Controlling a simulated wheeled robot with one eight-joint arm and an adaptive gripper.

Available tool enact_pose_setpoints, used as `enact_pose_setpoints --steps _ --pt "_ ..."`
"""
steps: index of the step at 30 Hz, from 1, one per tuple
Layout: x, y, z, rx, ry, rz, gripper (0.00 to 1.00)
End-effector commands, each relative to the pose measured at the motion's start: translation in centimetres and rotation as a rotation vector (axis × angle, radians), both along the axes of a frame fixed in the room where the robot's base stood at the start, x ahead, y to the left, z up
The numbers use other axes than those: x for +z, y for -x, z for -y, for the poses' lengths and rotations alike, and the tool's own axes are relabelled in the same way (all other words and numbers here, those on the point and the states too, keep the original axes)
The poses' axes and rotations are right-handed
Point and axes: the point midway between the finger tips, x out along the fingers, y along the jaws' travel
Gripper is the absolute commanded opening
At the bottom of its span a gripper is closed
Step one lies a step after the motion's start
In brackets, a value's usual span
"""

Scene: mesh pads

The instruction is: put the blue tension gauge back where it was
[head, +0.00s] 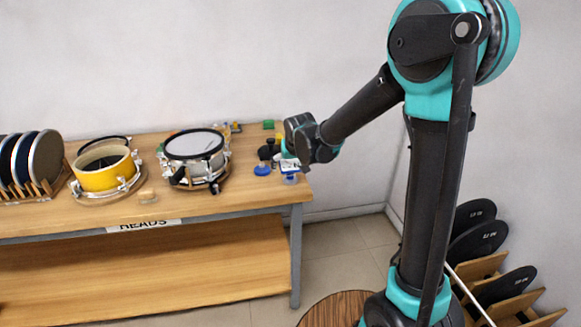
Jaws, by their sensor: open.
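A round blue object (262,171) lies on the right end of the wooden table; it looks like the blue tension gauge, but it is too small to read. A second small blue and white item (291,178) sits just right of it, close to the table's right edge. My gripper (270,152) is above this end of the table, close behind and above the blue objects. It is open and seems empty. Its fingers are small and dark here, and I cannot tell whether they touch anything.
A white-headed drum (195,148) and a yellow drum shell (103,170) stand left on the wooden table (235,190). Drum heads in a rack (30,190) are at far left. Black pads (480,240) stand in wooden racks at lower right.

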Motion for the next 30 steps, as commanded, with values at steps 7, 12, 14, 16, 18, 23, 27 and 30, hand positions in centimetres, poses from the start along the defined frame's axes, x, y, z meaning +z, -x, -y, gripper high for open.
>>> enact_pose_setpoints --steps 7,12,14,16,18,23,27,30 --pt "2.6 1.7 0.5 0.000 0.000 0.000 0.88" --pt "5.0 3.2 0.9 0.000 0.000 0.000 0.88" --pt "5.9 3.8 1.1 0.000 0.000 0.000 0.88" --pt "6.8 4.3 1.2 0.000 0.000 0.000 0.88" --pt "7.7 4.8 1.4 0.001 0.001 0.000 0.88" --pt "9.2 5.7 1.6 0.001 0.001 0.000 0.88" --pt "9.8 6.1 1.7 0.001 0.001 0.000 0.88" --pt "9.9 6.2 1.8 0.000 0.000 0.000 0.88"
